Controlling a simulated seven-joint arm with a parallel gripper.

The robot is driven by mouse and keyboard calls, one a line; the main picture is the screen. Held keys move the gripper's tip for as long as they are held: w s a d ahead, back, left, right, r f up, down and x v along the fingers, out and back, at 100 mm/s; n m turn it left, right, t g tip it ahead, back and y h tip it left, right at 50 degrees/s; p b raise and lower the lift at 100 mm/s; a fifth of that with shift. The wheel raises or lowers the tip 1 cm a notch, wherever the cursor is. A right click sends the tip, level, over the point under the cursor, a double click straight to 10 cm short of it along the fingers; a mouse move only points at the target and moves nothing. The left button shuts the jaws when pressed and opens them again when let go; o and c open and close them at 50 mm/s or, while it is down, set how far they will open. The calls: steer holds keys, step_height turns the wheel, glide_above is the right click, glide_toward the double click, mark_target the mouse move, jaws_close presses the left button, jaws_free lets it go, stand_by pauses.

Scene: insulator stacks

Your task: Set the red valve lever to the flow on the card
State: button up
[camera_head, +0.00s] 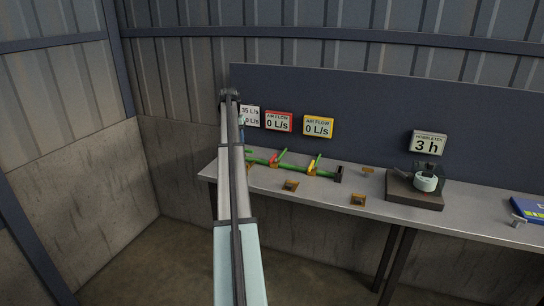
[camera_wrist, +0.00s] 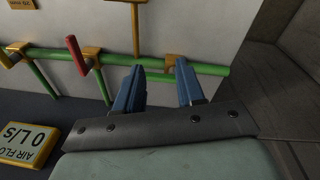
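The red valve lever (camera_head: 274,160) stands on the green pipe (camera_head: 328,172) on the bench, left of the yellow valve lever (camera_head: 313,165). In the wrist view the red lever (camera_wrist: 75,54) tilts beside its orange valve block (camera_wrist: 92,56). A white card (camera_head: 250,115) on the back wall is partly hidden by my arm; "35 L/s" and "0 L/s" are partly readable. A red-framed display (camera_head: 278,121) reads "0 L/s". My gripper (camera_wrist: 158,75) is open, its blue fingers apart near the pipe's end, with an orange block beyond them. The red lever is outside the fingers.
A yellow-framed display (camera_head: 318,126) reads "0 L/s". Orange tags (camera_head: 290,185) lie along the bench front. A brown stand with a white pot (camera_head: 426,183), below a "3 h" sign (camera_head: 428,143), is further right. A blue box (camera_head: 528,209) is at the right edge.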

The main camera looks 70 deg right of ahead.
mark_target(272, 158)
steer(key=s+d+r+m+y, duration=0.1)
steer(key=s+d+r+m, duration=0.15)
steer(key=s, duration=0.55)
steer(key=s+d+r+m, duration=0.1)
steer(key=s+r, duration=0.3)
steer(key=s, duration=0.3)
steer(key=shift+n+t, duration=0.25)
steer(key=shift+t, duration=0.05)
steer(key=f, duration=1.3)
steer(key=shift+s+d+f, duration=0.1)
steer(key=shift+s+f, duration=0.1)
steer(key=shift+f, duration=0.15)
jaws_close()
